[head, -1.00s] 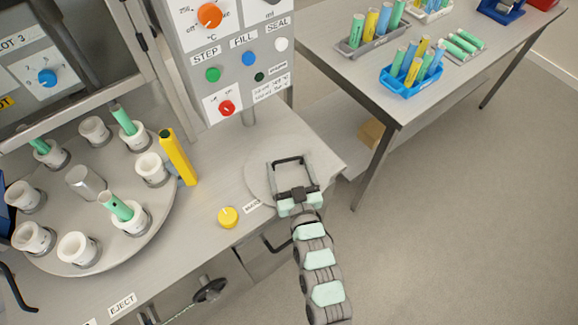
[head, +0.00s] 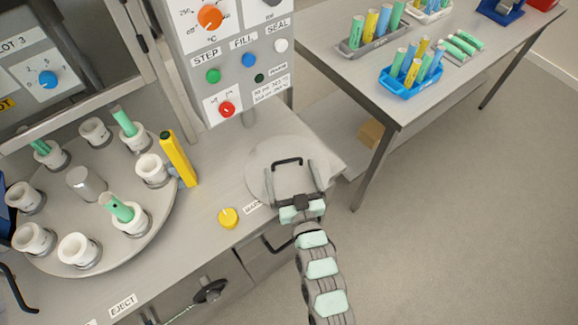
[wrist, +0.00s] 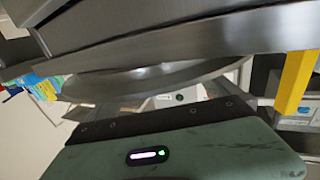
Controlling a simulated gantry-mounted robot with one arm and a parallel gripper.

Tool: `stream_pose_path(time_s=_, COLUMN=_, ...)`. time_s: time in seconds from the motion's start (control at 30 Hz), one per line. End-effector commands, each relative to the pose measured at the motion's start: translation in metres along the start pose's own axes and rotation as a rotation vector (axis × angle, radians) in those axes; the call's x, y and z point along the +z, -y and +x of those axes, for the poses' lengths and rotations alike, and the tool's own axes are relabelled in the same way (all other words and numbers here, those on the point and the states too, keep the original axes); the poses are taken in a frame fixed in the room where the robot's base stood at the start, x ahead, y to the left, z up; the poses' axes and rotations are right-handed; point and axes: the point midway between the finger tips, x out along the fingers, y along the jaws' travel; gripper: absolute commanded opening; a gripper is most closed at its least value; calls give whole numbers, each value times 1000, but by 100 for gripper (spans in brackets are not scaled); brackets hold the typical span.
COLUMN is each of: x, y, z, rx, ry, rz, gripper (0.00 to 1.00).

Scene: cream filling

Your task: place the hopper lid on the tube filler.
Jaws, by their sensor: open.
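The hopper lid (head: 262,160) appears to be the round grey metal disc with a black bar handle (head: 287,161), lying flat at the right end of the steel bench. My gripper (head: 292,176) is open over the lid's near half, its two fingers spread and pointing at the handle. The handle stands just beyond the fingertips, and nothing is held. In the wrist view a round metal rim (wrist: 150,84), probably the lid's, shows beyond my gripper body. The tube filler has a control panel (head: 205,65) and a round turntable (head: 55,205). Its hopper is not clearly visible.
White cups, some with green tubes, stand on the turntable. A yellow post (head: 178,158) rises between turntable and lid, and a yellow knob (head: 228,218) sits on the bench front. A second table (head: 375,95) with tube racks stands at the back right.

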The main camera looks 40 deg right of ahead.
Motion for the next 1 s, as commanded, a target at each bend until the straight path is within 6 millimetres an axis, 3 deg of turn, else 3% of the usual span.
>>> stream_pose_path(time_s=0.3, x=1, y=0, z=-61, rx=2, ry=5, rz=-1, gripper=100)
stream_pose_path(time_s=0.5, x=1, y=0, z=-88, rx=1, ry=5, rz=-1, gripper=100)
stream_pose_path(time_s=0.7, x=0, y=0, z=-99, rx=2, ry=1, rz=0, gripper=100)
stream_pose_path(time_s=1.0, x=-2, y=2, z=-98, rx=-3, ry=-14, rz=0, gripper=100)
